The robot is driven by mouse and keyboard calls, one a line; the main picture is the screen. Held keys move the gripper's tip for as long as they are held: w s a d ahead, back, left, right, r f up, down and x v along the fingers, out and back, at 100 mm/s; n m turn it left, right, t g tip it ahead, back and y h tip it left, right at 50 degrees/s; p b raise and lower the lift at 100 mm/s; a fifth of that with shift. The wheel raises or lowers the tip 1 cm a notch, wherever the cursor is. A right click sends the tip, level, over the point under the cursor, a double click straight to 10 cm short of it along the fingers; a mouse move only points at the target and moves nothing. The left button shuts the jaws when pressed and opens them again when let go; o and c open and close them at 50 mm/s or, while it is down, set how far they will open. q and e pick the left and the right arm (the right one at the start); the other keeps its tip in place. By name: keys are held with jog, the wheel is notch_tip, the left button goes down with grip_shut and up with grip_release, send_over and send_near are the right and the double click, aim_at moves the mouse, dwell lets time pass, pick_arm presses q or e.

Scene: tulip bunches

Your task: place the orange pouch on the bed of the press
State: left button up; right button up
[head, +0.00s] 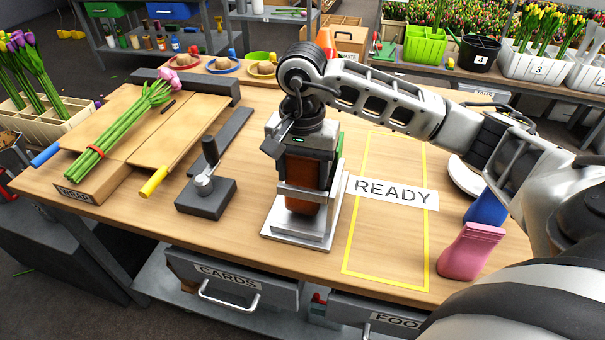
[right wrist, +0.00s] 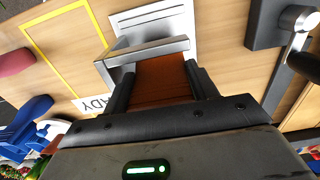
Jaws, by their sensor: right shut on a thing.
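The orange pouch (head: 303,172) looks brown-orange and stands roughly upright between the fingers of my right gripper (head: 308,180), which is shut on it. The pouch also shows in the right wrist view (right wrist: 162,82), between the two dark fingers. The press (head: 337,205) is a silver metal stand with a flat stepped bed (head: 290,231). The pouch is over the bed, and a metal bar (right wrist: 145,50) of the press crosses in front of it. The pouch's lower end shows below the bar, close to the bed; I cannot tell whether it touches. My left gripper is not in view.
A black lever device (head: 205,195) stands left of the press. A yellow-outlined area with a READY card (head: 392,191) lies to the right, mostly clear. A pink pouch (head: 470,250) and a blue pouch (head: 487,207) stand beyond it. Tulips (head: 120,120) lie on a wrapping board at left.

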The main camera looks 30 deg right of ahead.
jog(key=shift+f, duration=0.7)
jog(key=shift+f, duration=0.15)
jog(key=o, duration=1)
